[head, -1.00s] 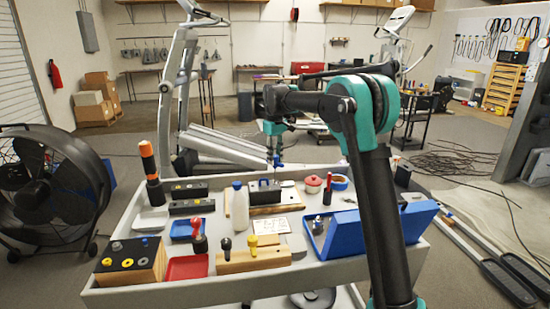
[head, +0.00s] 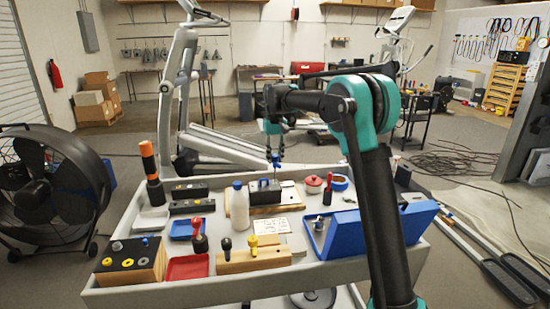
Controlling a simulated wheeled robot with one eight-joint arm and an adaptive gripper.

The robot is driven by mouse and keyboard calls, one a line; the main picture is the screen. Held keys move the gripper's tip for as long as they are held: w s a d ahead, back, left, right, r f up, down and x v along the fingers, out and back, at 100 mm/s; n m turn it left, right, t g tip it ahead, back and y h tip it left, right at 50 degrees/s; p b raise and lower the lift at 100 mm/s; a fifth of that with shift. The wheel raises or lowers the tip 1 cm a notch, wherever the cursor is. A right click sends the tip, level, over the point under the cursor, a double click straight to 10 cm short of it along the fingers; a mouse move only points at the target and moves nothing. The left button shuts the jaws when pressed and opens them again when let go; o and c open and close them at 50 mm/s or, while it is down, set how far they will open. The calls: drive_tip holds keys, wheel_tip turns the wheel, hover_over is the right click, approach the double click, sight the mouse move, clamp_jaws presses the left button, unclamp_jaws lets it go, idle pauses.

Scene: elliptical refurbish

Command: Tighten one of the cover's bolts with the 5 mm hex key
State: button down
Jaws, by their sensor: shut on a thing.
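The dark cover block (head: 264,193) sits on a wooden board (head: 289,206) near the back middle of the cart top. My gripper (head: 275,153) hangs above it, pointing down. It is shut on a small blue-handled tool (head: 276,162), which looks like the hex key. The tool is upright, with its thin shaft toward the block. I cannot tell whether the tip touches a bolt. The bolts are too small to make out, and the fingers are partly lost against the dark background.
On the cart, a white bottle (head: 239,207) stands just left of the block. A wooden tool holder (head: 254,261) and open blue case (head: 366,234) are in front. Red tray (head: 187,267) lies front left.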

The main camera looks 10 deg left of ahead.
drive_tip(key=shift+r, duration=0.6)
drive_tip(key=shift+r, duration=0.3)
drive_tip(key=shift+r, duration=0.5)
drive_tip(key=shift+r, duration=2.95)
